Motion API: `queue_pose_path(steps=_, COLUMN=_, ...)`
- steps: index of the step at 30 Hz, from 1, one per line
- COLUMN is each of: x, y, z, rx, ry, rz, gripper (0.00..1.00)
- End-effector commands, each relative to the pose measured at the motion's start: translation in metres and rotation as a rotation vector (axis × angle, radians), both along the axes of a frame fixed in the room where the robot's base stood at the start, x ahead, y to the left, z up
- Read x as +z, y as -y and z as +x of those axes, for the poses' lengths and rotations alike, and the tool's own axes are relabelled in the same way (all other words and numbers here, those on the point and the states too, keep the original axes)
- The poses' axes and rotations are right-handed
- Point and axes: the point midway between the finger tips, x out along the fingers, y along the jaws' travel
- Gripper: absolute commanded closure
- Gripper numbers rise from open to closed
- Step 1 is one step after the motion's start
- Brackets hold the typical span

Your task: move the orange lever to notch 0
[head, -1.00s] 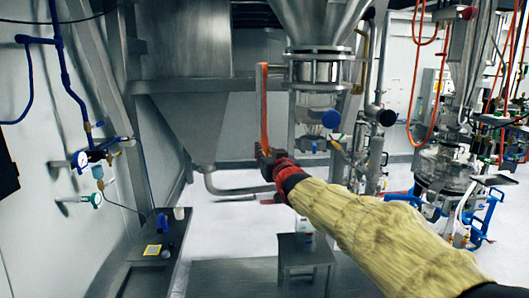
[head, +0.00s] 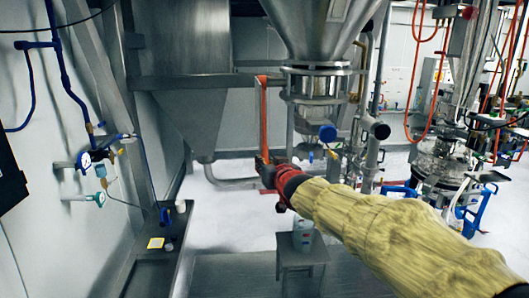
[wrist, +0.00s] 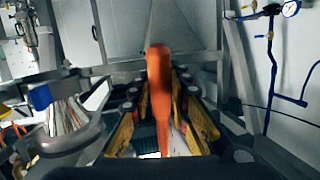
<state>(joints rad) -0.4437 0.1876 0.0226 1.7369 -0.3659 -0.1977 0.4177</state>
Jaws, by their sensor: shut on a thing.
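The orange lever (head: 263,115) is a long, upright bar hanging just left of the steel sifter body (head: 325,90) in the head view. My gripper (head: 264,160) is at the lever's lower end. In the wrist view the lever (wrist: 160,90) runs down the middle between my gripper's yellow-edged fingers (wrist: 161,125), which are shut on it. The notches and their numbers cannot be made out in either view.
A steel hopper (head: 318,28) stands above the sifter, with a blue-capped fitting (head: 327,133) to the right of the lever. A low table (head: 303,254) stands below my gripper. Gauges (head: 85,160) and blue pipes (head: 62,75) line the left wall.

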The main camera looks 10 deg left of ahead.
Motion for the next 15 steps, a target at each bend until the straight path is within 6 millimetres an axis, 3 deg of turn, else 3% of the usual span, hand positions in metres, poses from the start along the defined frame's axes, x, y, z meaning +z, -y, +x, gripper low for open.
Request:
queue_pose_path(steps=1, x=0.009, y=0.000, z=-0.003, rx=0.001, ry=-0.007, rz=-0.002, gripper=1.00)
queue_pose_path(steps=5, x=0.012, y=0.003, z=-0.009, rx=0.001, ry=-0.032, rz=-0.010, gripper=1.00)
queue_pose_path(steps=15, x=0.010, y=0.005, z=-0.017, rx=-0.001, ry=-0.065, rz=-0.022, gripper=1.00)
